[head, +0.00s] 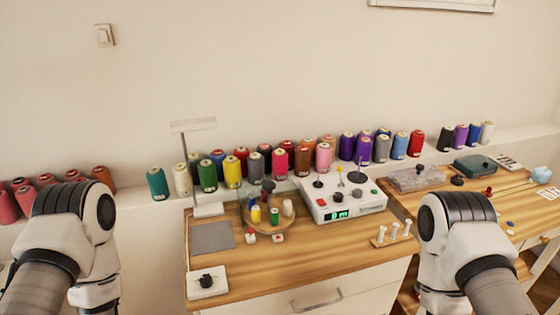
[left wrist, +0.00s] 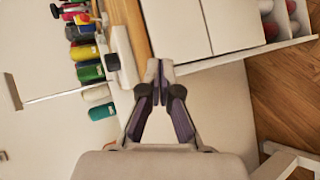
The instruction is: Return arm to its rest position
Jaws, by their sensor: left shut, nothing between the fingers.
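My left arm (head: 75,225) comes in at the left of the head view, its gripper out of sight below the frame. In the left wrist view my left gripper (left wrist: 160,68) is shut with nothing between its fingertips. It is in front of a pale surface, beside the white cabinet under the wooden table (head: 330,250). My right arm (head: 460,230) comes in at the lower right of the head view, in front of the gap between the two tables. My right gripper is not visible in either view.
A white device (head: 342,205) with a green display stands on the table. A round wooden tray (head: 252,216) with small spools is left of it. Several thread cones line the shelf behind. A small white box with a black knob (head: 207,281) sits at the front left corner.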

